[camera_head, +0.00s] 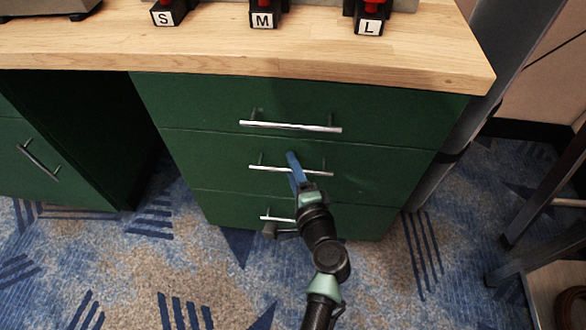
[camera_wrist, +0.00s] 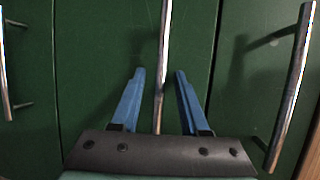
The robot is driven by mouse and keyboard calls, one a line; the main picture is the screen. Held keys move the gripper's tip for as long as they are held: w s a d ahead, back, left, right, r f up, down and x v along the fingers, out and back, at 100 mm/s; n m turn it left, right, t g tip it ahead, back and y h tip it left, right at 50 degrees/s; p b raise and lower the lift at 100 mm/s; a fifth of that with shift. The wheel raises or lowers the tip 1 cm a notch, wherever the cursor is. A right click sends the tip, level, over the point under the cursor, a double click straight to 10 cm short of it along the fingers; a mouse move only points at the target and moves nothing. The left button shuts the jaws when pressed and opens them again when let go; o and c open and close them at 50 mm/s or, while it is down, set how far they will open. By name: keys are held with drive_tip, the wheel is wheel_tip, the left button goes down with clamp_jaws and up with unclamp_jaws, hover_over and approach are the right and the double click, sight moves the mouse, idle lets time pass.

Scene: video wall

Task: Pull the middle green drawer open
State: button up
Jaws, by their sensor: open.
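The middle green drawer (camera_head: 380,178) is flush with the cabinet front, between an upper and a lower green drawer. Its silver bar handle (camera_head: 318,173) runs across the drawer front. My gripper (camera_head: 293,160) is at this handle, near its middle. In the wrist view my gripper (camera_wrist: 158,75) is open, with one blue finger on each side of the middle handle (camera_wrist: 163,55). Gaps show between the handle and both fingers. Whether the fingertips reach past the bar in depth is hard to tell.
The upper drawer handle (camera_head: 290,127) and lower drawer handle (camera_head: 275,217) lie close above and below. A wooden countertop (camera_head: 220,55) overhangs the drawers and carries blocks marked S, M and L. A stool (camera_head: 540,220) stands at right. Carpet (camera_head: 150,270) in front is clear.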

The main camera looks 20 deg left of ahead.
clamp_jaws()
idle(1.3)
